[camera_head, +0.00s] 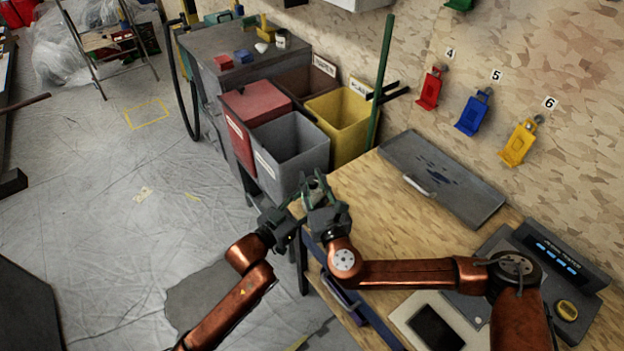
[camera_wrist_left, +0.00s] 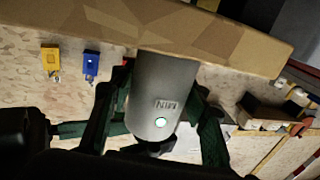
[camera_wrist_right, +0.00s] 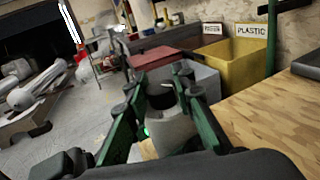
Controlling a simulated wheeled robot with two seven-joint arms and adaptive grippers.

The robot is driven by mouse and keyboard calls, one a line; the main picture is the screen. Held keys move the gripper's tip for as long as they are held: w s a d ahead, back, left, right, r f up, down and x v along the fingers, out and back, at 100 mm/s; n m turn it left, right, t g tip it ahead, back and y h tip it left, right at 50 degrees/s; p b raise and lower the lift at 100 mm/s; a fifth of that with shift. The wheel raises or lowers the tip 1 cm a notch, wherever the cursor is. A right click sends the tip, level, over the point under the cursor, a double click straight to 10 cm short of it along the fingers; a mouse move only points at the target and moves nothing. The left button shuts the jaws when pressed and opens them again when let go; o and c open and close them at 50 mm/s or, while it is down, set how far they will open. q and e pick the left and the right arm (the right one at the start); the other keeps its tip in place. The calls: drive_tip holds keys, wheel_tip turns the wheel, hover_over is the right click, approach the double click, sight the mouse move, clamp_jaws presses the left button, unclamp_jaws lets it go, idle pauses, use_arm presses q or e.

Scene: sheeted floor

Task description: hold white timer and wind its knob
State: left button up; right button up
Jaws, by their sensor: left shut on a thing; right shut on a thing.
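The white timer (camera_wrist_left: 155,95) is a pale grey-white cylinder with "MIN" lettering and a lit green spot, seen in the left wrist view. My left gripper (camera_head: 298,212) has its green fingers on both sides of it and is shut on it. In the right wrist view the timer (camera_wrist_right: 172,128) is pale with a dark ring or cap at its far end. My right gripper (camera_head: 318,188) is shut on the timer, its fingers on either side of it. Which part it grips is unclear. In the head view the grippers meet and mostly hide the timer.
The grippers are above the wooden workbench's (camera_head: 380,225) left edge. Red (camera_head: 258,103), grey (camera_head: 290,150) and yellow (camera_head: 342,125) bins stand just beyond. A grey panel (camera_head: 440,180) lies on the bench, and devices (camera_head: 560,275) sit at its right end.

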sight(312, 179)
drive_tip(key=shift+h, duration=0.3)
clamp_jaws()
drive_tip(key=shift+a+m+h, duration=0.1)
drive_tip(key=shift+m+h, duration=0.2)
drive_tip(key=shift+m, duration=0.2)
drive_tip(key=shift+m+t+h, duration=0.3)
drive_tip(key=shift+m+h, duration=0.7)
drive_tip(key=shift+h, duration=0.7)
drive_tip(key=o, duration=1)
unclamp_jaws()
drive_tip(key=shift+o, duration=0.2)
wheel_tip(312, 179, up, 10)
